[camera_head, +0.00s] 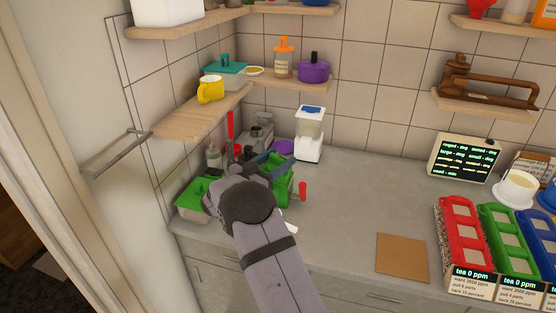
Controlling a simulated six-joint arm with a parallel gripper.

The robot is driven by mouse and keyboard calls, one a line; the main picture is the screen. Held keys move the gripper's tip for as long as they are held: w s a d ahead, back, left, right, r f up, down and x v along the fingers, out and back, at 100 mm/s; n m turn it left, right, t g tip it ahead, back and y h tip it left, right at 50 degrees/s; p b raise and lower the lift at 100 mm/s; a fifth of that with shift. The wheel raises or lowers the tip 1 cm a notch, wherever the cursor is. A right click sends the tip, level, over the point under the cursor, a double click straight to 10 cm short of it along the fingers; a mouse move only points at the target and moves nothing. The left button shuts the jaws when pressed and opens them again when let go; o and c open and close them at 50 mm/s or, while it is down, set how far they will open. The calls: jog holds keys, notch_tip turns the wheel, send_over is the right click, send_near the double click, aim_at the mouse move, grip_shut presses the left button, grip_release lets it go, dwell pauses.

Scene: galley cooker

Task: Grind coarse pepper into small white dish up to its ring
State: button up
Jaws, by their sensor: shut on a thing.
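My gripper (273,166) is at the back left of the grey counter, mostly hidden behind my own wrist. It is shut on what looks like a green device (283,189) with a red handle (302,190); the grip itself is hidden. I cannot tell whether this device is the pepper grinder. A small white piece (290,228) shows at the right edge of my arm. I cannot tell if it is the small white dish, and no ring or pepper is visible.
A green-lidded tub (192,197) is left of my wrist. A white dispenser (309,135) stands behind. Shelves (200,117) overhang the left. The middle counter is clear.

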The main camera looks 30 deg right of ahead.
jog(key=shift+r+g, duration=0.2)
jog(key=shift+g, duration=0.1)
jog(key=o, duration=1.1)
jog(key=shift+c, duration=0.2)
jog(key=shift+f, duration=0.1)
jog(key=shift+s+a+f+b, duration=0.15)
jog(key=shift+a+b, duration=0.15)
jog(key=shift+a, duration=0.25)
jog(key=b+v, duration=0.2)
jog(key=v, duration=0.4)
